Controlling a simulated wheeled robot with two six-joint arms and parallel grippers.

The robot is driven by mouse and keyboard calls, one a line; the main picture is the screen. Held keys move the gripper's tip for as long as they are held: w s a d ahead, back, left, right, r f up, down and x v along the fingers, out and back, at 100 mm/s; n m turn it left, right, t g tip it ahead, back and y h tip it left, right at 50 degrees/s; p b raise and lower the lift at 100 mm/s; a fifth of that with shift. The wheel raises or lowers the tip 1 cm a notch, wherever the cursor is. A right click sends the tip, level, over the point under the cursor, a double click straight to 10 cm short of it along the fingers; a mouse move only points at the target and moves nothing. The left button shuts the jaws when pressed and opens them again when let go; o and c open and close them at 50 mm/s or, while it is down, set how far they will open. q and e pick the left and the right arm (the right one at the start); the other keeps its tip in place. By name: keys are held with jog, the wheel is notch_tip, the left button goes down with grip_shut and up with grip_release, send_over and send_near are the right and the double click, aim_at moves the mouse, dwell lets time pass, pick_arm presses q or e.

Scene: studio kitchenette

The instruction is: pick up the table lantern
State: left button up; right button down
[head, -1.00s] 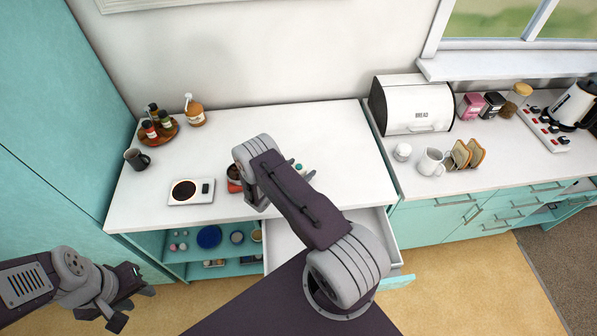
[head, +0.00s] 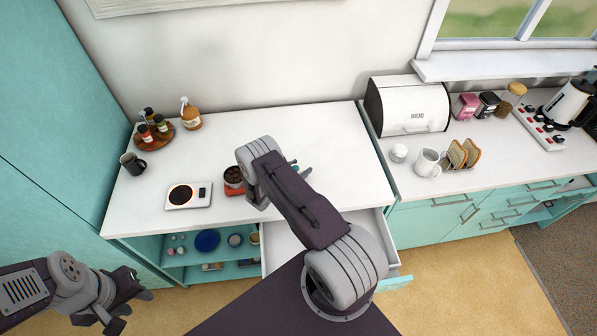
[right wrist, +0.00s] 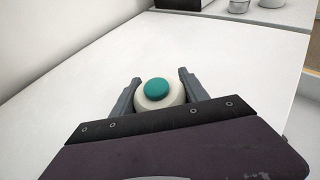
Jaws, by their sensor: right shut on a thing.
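The table lantern, a round cream body with a teal cap (right wrist: 156,89), sits between the two fingers of my right gripper (right wrist: 155,93) in the right wrist view. The fingers are shut on its sides. In the head view my right arm hides most of the lantern; only a bit of teal shows past the wrist. I cannot tell whether its base touches the white counter. My left gripper (head: 127,309) is open and empty at the lower left of the head view, over the floor in front of the cabinet.
A red coffee grinder (head: 233,180) stands close to the left of my right wrist. A small scale (head: 188,195), mug (head: 132,163) and bottle tray (head: 155,134) are further left. An open drawer (head: 285,245) juts out below. The counter's back right is clear.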

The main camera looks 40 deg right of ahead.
notch_tip(320, 180, up, 3)
jog(key=shift+w+f+b, duration=0.1)
jog(key=shift+b, duration=0.45)
jog(key=s+d+r+b, duration=0.2)
jog(key=s+r, duration=0.5)
jog(key=s, duration=0.4)
jog(key=shift+s+d+r, duration=0.15)
jog(key=shift+d+r, duration=0.25)
jog(key=shift+d, duration=0.25)
